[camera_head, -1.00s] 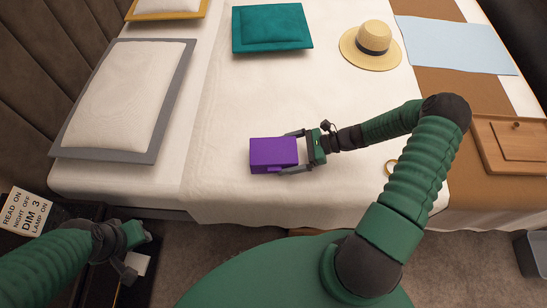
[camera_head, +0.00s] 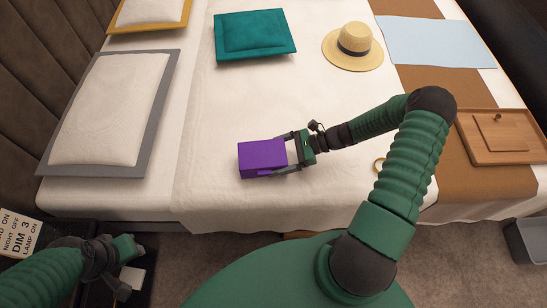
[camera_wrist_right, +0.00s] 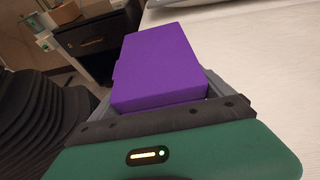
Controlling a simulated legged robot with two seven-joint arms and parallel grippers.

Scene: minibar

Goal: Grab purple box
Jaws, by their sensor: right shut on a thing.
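The purple box (camera_head: 262,158) is at the near part of the white bed, right of the grey-edged pillow. My right gripper (camera_head: 285,156) comes at it from the right and is shut on it, one finger along each side. In the right wrist view the purple box (camera_wrist_right: 158,66) sits between the fingers, its top face clear. I cannot tell whether the box touches the bed or is slightly above it. My left gripper (camera_head: 128,262) is at the lower left, away from the box, beside the bed; its fingers are too unclear to read.
The bed (camera_head: 240,105) has free white cover around the box. A teal cushion (camera_head: 255,35), a straw hat (camera_head: 353,46) and a grey-edged pillow (camera_head: 105,115) lie further off. A wooden tray (camera_head: 500,135) is at the right. A sign (camera_head: 20,235) stands at the lower left.

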